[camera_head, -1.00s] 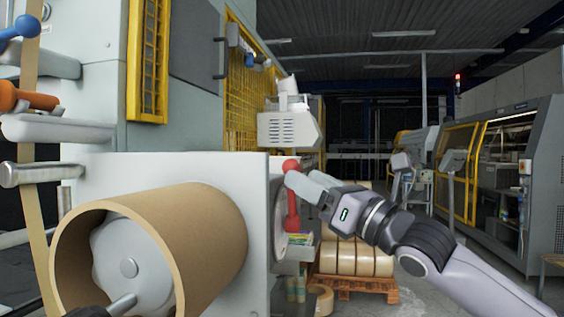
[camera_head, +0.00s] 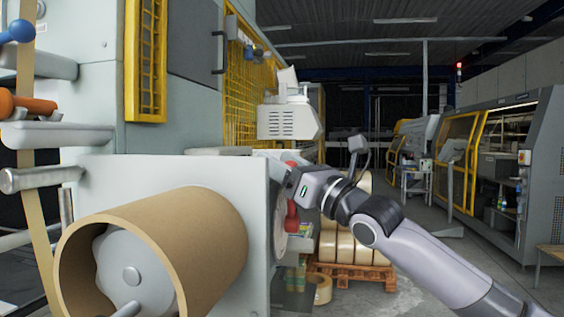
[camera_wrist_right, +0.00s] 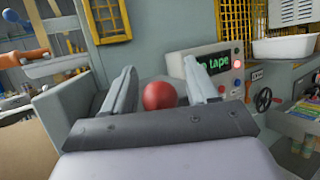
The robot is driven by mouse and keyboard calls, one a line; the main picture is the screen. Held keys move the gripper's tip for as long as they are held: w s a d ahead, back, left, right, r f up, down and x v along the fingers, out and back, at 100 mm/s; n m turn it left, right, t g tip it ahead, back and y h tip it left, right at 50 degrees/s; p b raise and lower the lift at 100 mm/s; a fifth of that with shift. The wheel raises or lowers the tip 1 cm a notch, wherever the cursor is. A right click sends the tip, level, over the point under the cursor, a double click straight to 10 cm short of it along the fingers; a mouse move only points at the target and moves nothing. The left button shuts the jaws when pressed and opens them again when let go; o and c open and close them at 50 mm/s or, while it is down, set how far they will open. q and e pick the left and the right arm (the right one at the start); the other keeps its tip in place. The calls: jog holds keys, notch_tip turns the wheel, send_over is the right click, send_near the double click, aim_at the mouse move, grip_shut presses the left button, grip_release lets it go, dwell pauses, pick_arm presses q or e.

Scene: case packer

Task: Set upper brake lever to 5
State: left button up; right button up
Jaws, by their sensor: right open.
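The brake lever is red, with a round ball knob and a red handle (camera_head: 292,216) hanging below it on the side of the grey machine panel. In the head view the knob is mostly hidden by my right gripper (camera_head: 276,160). In the right wrist view the red ball (camera_wrist_right: 159,96) shows between the two fingers of the open right gripper (camera_wrist_right: 162,82). I cannot tell whether a finger touches it. The scale for the lever's setting cannot be read. My left gripper is not in view.
A large cardboard core (camera_head: 205,235) sits on a roller at the front left. A panel with a green-lettered display (camera_wrist_right: 213,64) stands beyond the fingers. Floor is free further right.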

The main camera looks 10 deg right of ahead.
grip_shut()
jog(key=shift+w+d+f+m+h, duration=0.1)
jog(key=shift+w+d+m+h, duration=0.1)
jog(key=shift+w+m+h, duration=0.5)
jog(key=shift+w+d+f+m+h, duration=0.15)
jog(key=shift+w+m+h, duration=0.3)
jog(key=shift+m, duration=0.45)
jog(key=shift+w+d+m+h, duration=0.25)
jog(key=shift+w+m+h, duration=0.2)
jog(key=shift+w+m, duration=0.35)
